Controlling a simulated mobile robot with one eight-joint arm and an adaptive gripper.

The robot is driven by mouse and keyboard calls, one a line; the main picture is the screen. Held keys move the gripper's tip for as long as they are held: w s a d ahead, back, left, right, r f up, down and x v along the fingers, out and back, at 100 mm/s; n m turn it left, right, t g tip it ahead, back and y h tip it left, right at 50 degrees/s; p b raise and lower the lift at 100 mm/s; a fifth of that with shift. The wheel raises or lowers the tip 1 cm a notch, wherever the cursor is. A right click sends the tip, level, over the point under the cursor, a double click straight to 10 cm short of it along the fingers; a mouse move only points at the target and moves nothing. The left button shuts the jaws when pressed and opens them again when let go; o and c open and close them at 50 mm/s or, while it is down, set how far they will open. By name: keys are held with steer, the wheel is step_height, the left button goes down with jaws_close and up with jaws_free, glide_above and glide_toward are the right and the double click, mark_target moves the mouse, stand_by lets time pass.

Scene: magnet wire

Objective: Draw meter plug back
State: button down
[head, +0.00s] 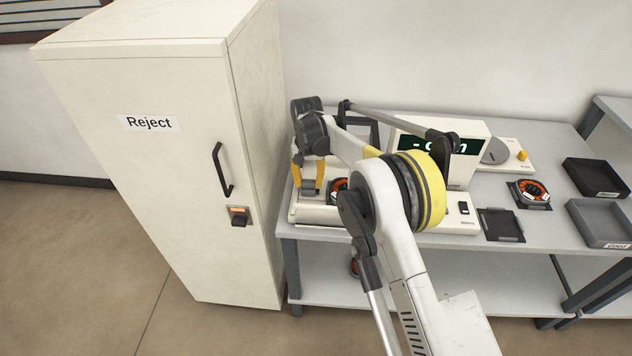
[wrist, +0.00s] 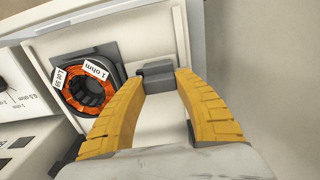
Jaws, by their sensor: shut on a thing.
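My gripper (head: 308,184) reaches down at the left end of the bench with its yellow fingers. In the wrist view its fingertips (wrist: 159,80) are shut on a dark grey block, the meter plug (wrist: 157,70). Whether the plug touches the coil's holder, I cannot tell. The meter (head: 478,130) stands behind my arm, its display (head: 408,143) partly covered. The coil is mostly hidden by my arm in the head view.
A tall white Reject cabinet (head: 150,180) stands close to the left of the bench. On the bench (head: 545,228) are another orange coil (head: 530,192), an empty dark tray (head: 500,224) and two bins (head: 597,178) at the right. A dial device (head: 515,155) is at the back.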

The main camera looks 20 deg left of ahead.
mark_target(307, 181)
steer(key=shift+s+a, duration=0.1)
steer(key=shift+a, duration=0.1)
steer(key=c, duration=0.9)
jaws_free()
steer(key=shift+a+f, duration=0.1)
steer(key=shift+a, duration=0.05)
steer(key=shift+o, duration=0.2)
step_height(307, 181, up, 12)
